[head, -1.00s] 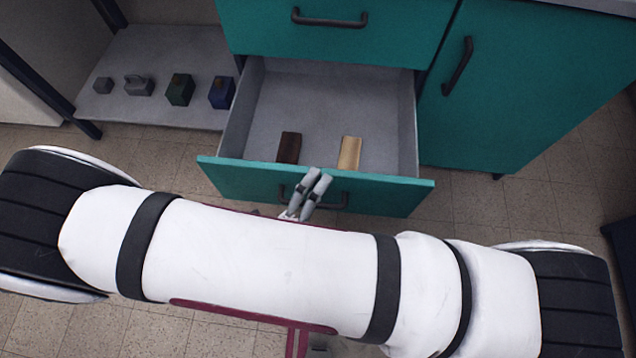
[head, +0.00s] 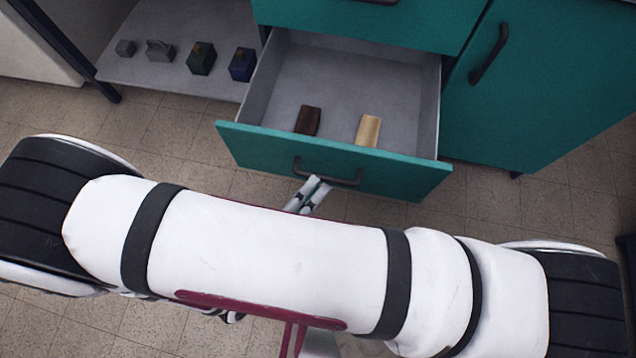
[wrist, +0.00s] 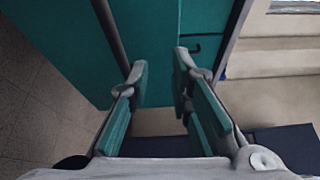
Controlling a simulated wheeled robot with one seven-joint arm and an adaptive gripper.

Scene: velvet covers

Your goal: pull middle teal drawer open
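A teal drawer (head: 400,170) stands pulled well out of the cabinet, below another teal drawer front (head: 420,22). What lies under it is hidden, so its place in the stack is not fully shown. It holds a dark brown block (head: 307,121) and a tan block (head: 368,130). Its dark bar handle (head: 343,181) is on the front face. My gripper (head: 317,184) is just in front of the handle, its tips overlapping it in the picture; contact cannot be told. In the wrist view my gripper (wrist: 161,68) has its fingers apart with nothing between them.
A grey shelf (head: 130,75) at the left holds several small objects, including a green block (head: 201,58) and a blue block (head: 242,64). A teal cabinet door (head: 540,90) with a dark handle is at the right. Tiled floor around the drawer is clear.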

